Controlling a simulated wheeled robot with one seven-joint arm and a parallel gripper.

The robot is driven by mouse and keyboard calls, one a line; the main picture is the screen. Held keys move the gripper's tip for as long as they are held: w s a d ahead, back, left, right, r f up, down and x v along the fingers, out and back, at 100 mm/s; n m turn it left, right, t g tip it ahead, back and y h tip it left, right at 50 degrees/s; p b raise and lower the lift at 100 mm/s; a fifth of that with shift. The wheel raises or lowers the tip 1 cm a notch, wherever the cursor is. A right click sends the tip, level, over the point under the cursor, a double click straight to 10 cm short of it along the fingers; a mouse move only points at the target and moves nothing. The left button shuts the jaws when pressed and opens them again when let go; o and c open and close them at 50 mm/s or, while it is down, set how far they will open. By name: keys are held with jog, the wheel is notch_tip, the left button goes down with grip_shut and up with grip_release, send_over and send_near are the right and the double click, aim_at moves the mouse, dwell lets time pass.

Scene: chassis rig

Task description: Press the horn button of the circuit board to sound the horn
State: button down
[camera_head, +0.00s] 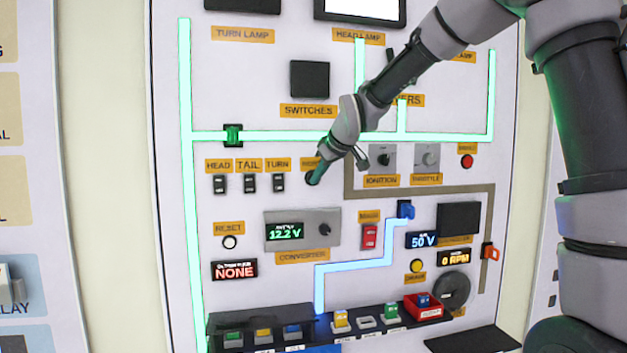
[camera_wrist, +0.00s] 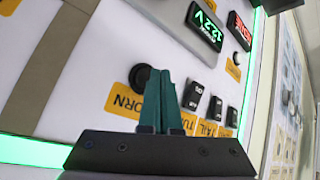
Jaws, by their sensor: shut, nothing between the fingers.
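The black round horn button (camera_wrist: 139,76) shows in the wrist view, above an orange label (camera_wrist: 125,103) whose visible letters read "ORN". My gripper (camera_wrist: 164,80) is shut and empty, its two dark green fingers together. In the wrist view its tips lie just right of the button and overlap its edge; I cannot tell whether they touch it. In the head view my gripper (camera_head: 316,175) is at the horn spot on the upright circuit board (camera_head: 270,190), and the arm partly covers the horn label (camera_head: 308,164).
The head, tail and turn switches (camera_head: 249,183) sit just left of my gripper. The converter (camera_head: 302,229) is below it, reading 12.2 V. Ignition and throttle knobs (camera_head: 383,159) are to the right. A dark tray (camera_head: 270,322) with several coloured modules runs along the bottom.

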jog(key=shift+w, duration=0.1)
dwell(0.4)
jog(key=shift+w+a, duration=0.15)
jog(key=shift+w, duration=0.15)
jog(key=shift+w+a, duration=0.1)
jog(key=shift+w, duration=0.3)
dwell(0.6)
jog(key=shift+s, duration=0.1)
jog(key=shift+s+d, duration=0.25)
jog(key=shift+s, duration=0.45)
jog(key=shift+s, duration=0.1)
jog(key=s, duration=0.2)
jog(key=s+d, duration=0.1)
jog(key=s, duration=0.1)
jog(key=shift+s+d, duration=0.2)
jog(key=shift+s, duration=0.1)
dwell(0.6)
